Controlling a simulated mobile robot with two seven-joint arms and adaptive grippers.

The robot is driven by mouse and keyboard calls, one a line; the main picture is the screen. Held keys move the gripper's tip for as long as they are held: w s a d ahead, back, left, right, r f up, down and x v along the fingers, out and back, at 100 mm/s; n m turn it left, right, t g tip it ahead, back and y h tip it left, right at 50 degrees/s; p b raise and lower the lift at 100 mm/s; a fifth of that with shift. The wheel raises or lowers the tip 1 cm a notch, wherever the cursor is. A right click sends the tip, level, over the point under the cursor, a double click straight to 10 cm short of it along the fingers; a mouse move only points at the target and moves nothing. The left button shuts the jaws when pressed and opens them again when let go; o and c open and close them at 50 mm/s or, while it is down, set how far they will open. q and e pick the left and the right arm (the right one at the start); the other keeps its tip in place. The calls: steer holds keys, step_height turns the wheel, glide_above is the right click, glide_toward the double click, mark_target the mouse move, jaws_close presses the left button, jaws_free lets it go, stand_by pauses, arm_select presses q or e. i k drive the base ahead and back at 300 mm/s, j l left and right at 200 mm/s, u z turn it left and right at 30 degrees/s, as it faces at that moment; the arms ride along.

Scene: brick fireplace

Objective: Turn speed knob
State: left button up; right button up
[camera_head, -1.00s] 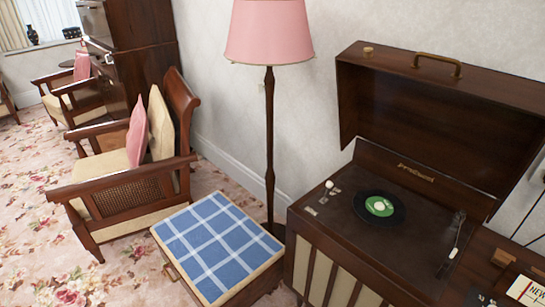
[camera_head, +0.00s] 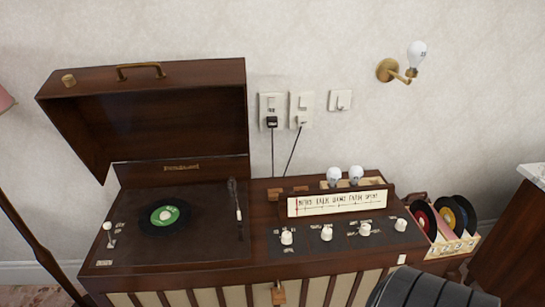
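The wooden record player cabinet (camera_head: 300,257) stands against the wall, its lid (camera_head: 150,105) raised. A small white knob (camera_head: 107,226) sits at the left of the turntable deck, beside small pale label plates. A black record with a green label (camera_head: 164,216) lies on the turntable, and the tonearm (camera_head: 236,201) is at its right. On the right half of the cabinet, a row of white knobs (camera_head: 326,232) sits below a lit dial strip (camera_head: 336,203). I cannot read which knob is marked speed. Neither gripper is in view.
A rack of records (camera_head: 447,218) stands right of the cabinet. A padlock (camera_head: 278,293) hangs on its front. Plugs (camera_head: 271,122), a wall bulb (camera_head: 416,55) and a dark wooden piece (camera_head: 515,235) are nearby.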

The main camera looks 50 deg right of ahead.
mark_target(286, 238)
steer(key=z, duration=1.3)
